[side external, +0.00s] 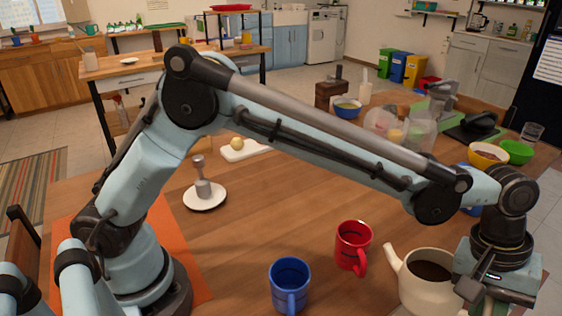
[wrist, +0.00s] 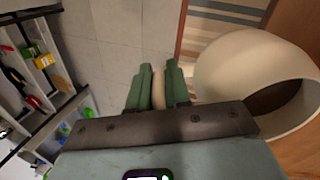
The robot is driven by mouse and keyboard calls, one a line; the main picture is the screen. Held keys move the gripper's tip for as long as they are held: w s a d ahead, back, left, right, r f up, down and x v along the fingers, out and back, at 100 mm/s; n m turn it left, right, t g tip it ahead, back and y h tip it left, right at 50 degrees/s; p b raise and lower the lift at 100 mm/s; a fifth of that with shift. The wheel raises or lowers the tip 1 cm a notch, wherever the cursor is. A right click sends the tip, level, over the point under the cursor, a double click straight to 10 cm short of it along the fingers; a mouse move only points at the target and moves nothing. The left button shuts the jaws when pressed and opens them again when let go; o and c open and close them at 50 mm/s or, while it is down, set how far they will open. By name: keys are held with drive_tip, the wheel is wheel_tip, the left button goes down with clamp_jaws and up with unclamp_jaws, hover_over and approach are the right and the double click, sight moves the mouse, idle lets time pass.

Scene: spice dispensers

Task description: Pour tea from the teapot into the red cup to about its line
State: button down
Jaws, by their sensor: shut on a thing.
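The cream teapot (side external: 432,283) is at the lower right in the side view, looking upright, with dark tea in its open top. Its spout points left toward the red cup (side external: 353,246), which stands upright on the table just left of it. My gripper (wrist: 158,88) is shut on the teapot's handle, a cream strip between the green fingers in the wrist view. The teapot body (wrist: 235,70) fills the right of that view. In the side view my gripper is at the teapot's right; its fingertips are mostly hidden. I cannot tell whether the teapot touches the table.
A blue cup (side external: 289,285) stands left of the red cup, near the front. A white plate (side external: 204,199) with a grey object is farther left. Yellow (side external: 488,153) and green (side external: 516,152) bowls stand behind my wrist. The mid-table is mostly clear under my arm.

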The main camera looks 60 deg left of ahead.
drive_tip(key=shift+a+r+h, duration=0.4)
drive_tip(key=shift+a+r, duration=0.05)
drive_tip(key=shift+r, duration=0.2)
drive_tip(key=shift+a+r+h, duration=0.4)
drive_tip(key=shift+a+r, duration=0.05)
drive_tip(key=shift+r, duration=0.15)
drive_tip(key=shift+a+r+h, duration=0.3)
drive_tip(key=shift+r, duration=0.1)
drive_tip(key=shift+r, duration=0.1)
drive_tip(key=shift+s+a+r+h, duration=0.15)
drive_tip(key=shift+a+r+h, duration=0.75)
drive_tip(key=shift+a+r, duration=0.3)
idle(2.2)
drive_tip(key=shift+d, duration=0.1)
